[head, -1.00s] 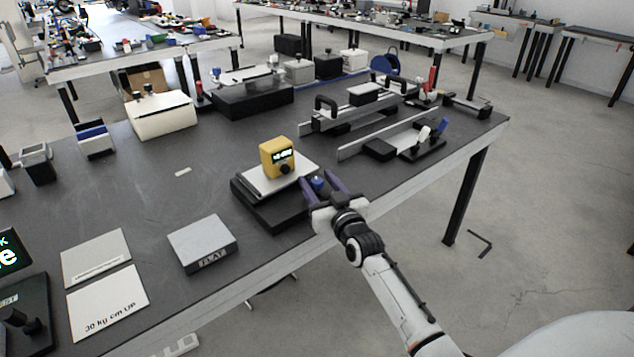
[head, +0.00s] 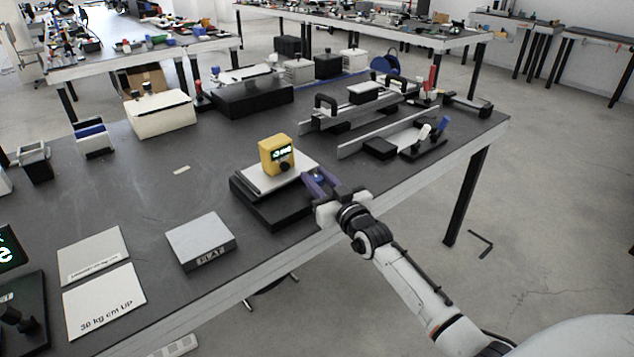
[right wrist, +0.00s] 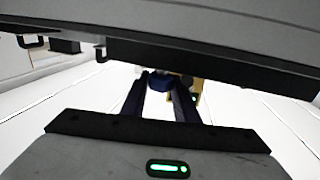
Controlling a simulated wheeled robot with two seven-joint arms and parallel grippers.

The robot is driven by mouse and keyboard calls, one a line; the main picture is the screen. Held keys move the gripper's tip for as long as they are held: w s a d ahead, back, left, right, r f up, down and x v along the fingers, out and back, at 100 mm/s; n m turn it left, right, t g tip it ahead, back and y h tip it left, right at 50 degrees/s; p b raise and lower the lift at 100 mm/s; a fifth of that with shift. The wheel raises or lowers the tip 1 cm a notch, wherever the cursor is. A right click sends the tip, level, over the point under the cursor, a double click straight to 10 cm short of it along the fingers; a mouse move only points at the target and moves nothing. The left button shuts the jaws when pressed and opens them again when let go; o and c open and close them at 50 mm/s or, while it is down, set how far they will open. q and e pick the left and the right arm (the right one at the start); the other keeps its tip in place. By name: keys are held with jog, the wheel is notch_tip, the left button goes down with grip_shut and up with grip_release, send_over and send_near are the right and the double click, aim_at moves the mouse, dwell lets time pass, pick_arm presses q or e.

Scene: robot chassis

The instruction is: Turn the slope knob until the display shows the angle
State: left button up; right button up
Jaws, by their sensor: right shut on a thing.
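A yellow display box (head: 270,146) stands on a pale plate (head: 252,182) over a black base (head: 268,208); its small green digits are too small to read for sure. A blue slope knob (head: 319,178) is at the right side of the base, mostly hidden by the fingers. My right gripper (head: 320,180) is shut on this knob. In the right wrist view the dark blue knob (right wrist: 160,83) sits between the two fingertips, and part of the yellow box shows behind it. My left gripper is not in view.
A grey block marked FLAT (head: 200,240) lies left of the base, near the table's front edge. A flat pale plate marked 30 kg cm (head: 104,301) lies farther left. Metal rails (head: 385,133) stand to the right. The table between the base and the white box (head: 160,117) is mostly clear.

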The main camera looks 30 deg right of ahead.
jog(key=shift+w+d+r+n+y+b, duration=0.1)
jog(key=shift+r+n+y+b, duration=0.1)
jog(key=shift+n+y+b, duration=0.75)
jog(key=y+b, duration=0.1)
jog(key=n+y+b, duration=0.1)
jog(key=b, duration=0.1)
jog(key=shift+w+a+r, duration=0.1)
jog(key=shift+a, duration=0.15)
jog(key=shift+a+n+y+b, duration=0.1)
jog(key=shift+n+y+b, duration=0.15)
jog(key=shift+y+b, duration=0.65)
jog(key=shift+f+b, duration=0.2)
jog(key=shift+b, duration=0.45)
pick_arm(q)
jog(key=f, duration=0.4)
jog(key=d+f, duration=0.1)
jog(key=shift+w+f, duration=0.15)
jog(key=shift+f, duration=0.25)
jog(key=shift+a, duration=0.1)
pick_arm(e)
jog(key=o, duration=1.1)
jog(key=shift+s, duration=0.2)
jog(key=shift+c, duration=0.2)
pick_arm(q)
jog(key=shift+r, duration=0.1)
pick_arm(e)
jog(key=shift+f, duration=0.1)
jog(key=shift+d, duration=0.2)
